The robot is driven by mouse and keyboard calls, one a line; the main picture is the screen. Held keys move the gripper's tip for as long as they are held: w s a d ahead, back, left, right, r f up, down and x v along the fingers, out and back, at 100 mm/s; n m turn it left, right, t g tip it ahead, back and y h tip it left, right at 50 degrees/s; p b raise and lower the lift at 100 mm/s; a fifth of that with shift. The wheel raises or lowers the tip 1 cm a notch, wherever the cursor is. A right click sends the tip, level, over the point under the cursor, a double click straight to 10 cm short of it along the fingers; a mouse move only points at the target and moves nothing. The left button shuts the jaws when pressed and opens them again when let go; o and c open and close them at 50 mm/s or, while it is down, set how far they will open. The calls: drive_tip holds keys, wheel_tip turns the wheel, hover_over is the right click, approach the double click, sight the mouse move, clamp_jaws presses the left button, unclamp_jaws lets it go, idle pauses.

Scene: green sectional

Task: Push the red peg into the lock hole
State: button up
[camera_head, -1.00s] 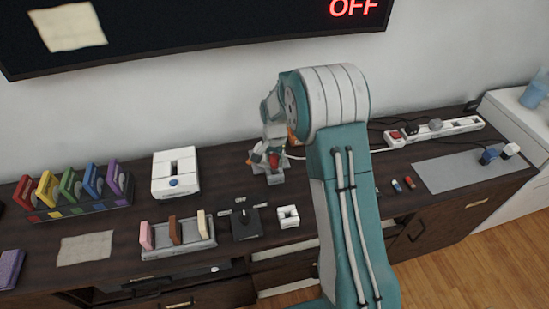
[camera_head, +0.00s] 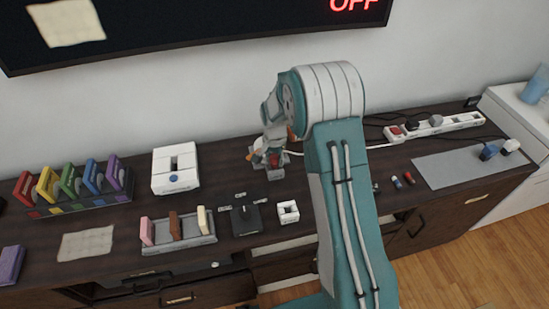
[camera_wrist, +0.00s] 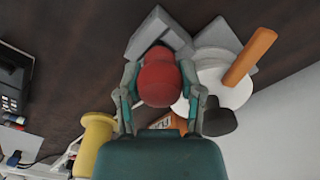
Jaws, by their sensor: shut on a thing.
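The red peg (camera_wrist: 160,80) is between the two fingers of my gripper (camera_wrist: 160,98) in the wrist view, and the fingers are shut on it. In the head view, a bit of the red peg (camera_head: 273,160) shows under my gripper (camera_head: 268,152). A grey block (camera_wrist: 155,32) lies just beyond the peg's far end in the wrist view. In the head view the grey block (camera_head: 275,173) stands directly below my gripper. The lock hole is hidden by the peg and fingers, and I cannot tell whether the peg's tip is in it.
A white disc (camera_wrist: 220,85) with an orange bar (camera_wrist: 250,57) and a yellow spool (camera_wrist: 95,135) sit close by. A white slotted box (camera_head: 174,183), a grey tray (camera_head: 165,245) and a small white block (camera_head: 288,212) stand to the left and front. A power strip (camera_head: 450,123) lies right.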

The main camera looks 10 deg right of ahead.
drive_tip(key=shift+f, duration=0.4)
drive_tip(key=o, duration=1.2)
wheel_tip(320, 180, up, 12)
drive_tip(key=shift+f, duration=0.1)
